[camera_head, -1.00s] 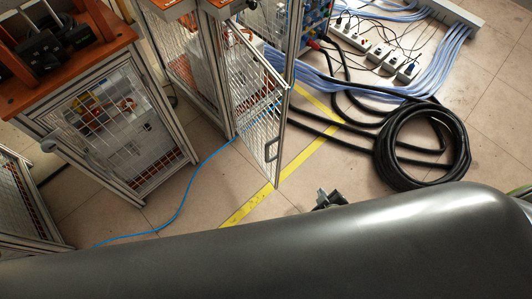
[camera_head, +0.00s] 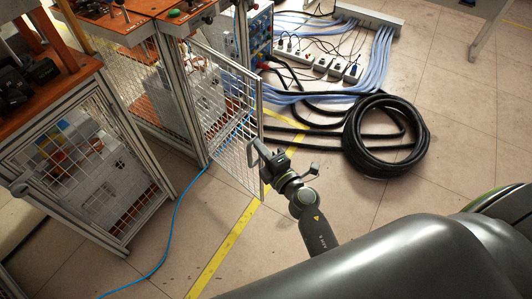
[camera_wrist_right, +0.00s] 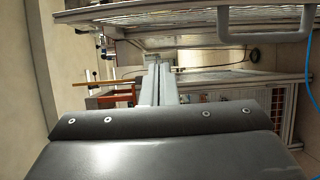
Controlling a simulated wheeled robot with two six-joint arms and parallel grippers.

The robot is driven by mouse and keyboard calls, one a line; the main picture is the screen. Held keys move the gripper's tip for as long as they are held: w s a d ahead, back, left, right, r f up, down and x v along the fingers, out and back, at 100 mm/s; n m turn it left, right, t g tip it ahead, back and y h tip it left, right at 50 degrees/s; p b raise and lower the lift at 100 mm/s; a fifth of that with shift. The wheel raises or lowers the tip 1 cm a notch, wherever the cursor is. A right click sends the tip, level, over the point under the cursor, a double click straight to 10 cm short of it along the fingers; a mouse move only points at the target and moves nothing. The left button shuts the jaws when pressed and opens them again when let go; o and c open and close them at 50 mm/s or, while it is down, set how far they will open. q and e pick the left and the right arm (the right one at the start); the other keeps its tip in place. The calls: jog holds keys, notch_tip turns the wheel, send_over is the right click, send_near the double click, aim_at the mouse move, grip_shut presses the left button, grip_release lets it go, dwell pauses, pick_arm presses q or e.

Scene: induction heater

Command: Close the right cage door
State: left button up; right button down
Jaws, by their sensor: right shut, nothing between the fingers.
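The right cage door (camera_head: 225,120) is a wire-mesh panel in a metal frame. It stands swung out from the cage, with its free edge toward the yellow floor line. Its handle (camera_head: 252,153) is on that free edge. My right gripper (camera_head: 264,158) is beside the free edge, close to the handle; I cannot tell whether they touch in the head view. In the right wrist view the gripper fingers (camera_wrist_right: 158,80) are together with nothing between them. The door handle (camera_wrist_right: 265,38) shows at the upper right there, apart from the fingertips. My left gripper is out of view.
The cage workstation (camera_head: 160,70) stands behind the door, and another mesh cabinet (camera_head: 90,175) is at left. A coiled black hose (camera_head: 420,135), power strips (camera_head: 320,65) and blue cables (camera_head: 375,75) lie right. A blue cable (camera_head: 177,205) crosses the floor.

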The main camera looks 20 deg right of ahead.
aim_at(260, 127)
jog(key=shift+w+d+b, duration=0.15)
jog(key=shift+w+d, duration=0.25)
jog(key=shift+w, duration=0.85)
jog(key=shift+w+d+b, duration=0.1)
jog(key=shift+w+d, duration=0.3)
jog(key=shift+w, duration=0.8)
jog(key=shift+w+d+b, duration=0.15)
jog(key=shift+w+d, duration=0.25)
jog(key=shift+w, duration=0.85)
